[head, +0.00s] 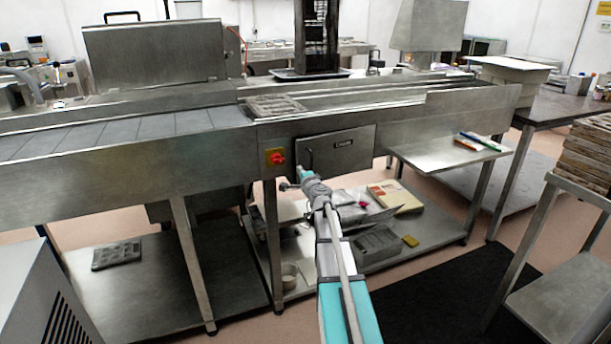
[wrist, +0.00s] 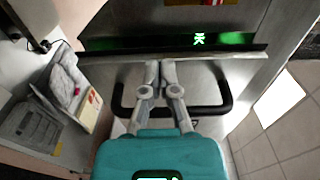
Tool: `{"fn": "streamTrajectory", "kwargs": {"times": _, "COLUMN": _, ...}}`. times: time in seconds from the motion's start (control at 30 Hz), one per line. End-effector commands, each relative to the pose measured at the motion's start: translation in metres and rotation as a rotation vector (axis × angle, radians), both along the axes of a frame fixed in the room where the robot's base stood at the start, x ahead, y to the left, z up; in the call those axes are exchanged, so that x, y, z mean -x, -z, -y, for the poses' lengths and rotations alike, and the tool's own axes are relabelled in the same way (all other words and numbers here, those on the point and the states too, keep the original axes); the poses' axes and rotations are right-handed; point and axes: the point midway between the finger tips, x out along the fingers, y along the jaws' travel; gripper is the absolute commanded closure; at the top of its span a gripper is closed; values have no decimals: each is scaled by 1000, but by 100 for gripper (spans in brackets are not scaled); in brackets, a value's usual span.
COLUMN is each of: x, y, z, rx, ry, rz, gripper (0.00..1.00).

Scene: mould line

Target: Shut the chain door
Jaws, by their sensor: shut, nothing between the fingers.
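The chain door (head: 345,152) is a dark steel panel with a small label, set in the front of the steel line. It lies almost parallel to the line's front; I cannot tell whether a narrow gap stays open. A black handle (head: 308,160) is at its left end. My gripper (head: 303,174) is just below that handle, in front of the door. In the wrist view, my gripper (wrist: 161,68) has its fingers together and empty, over the middle of the black bow handle (wrist: 122,104). The door's panel (wrist: 112,75) shows behind; contact is unclear.
A red knob on a yellow plate (head: 276,157) is left of the door. A steel side shelf (head: 445,152) juts out at right. Below, a lower shelf (head: 440,232) holds trays and a box. A dark mat (head: 430,285) covers the floor at front right.

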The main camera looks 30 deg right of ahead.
Motion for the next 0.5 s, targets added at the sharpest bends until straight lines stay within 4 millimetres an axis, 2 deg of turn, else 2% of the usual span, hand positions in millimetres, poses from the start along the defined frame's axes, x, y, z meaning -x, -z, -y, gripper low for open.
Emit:
{"fn": "streamTrajectory", "kwargs": {"times": 0.2, "x": -3, "y": 0, "z": 11, "rx": 0, "ry": 14, "rz": 0, "gripper": 100}}
{"fn": "streamTrajectory", "kwargs": {"times": 0.5, "x": 0, "y": 0, "z": 16, "rx": 0, "ry": 21, "rz": 0, "gripper": 100}}
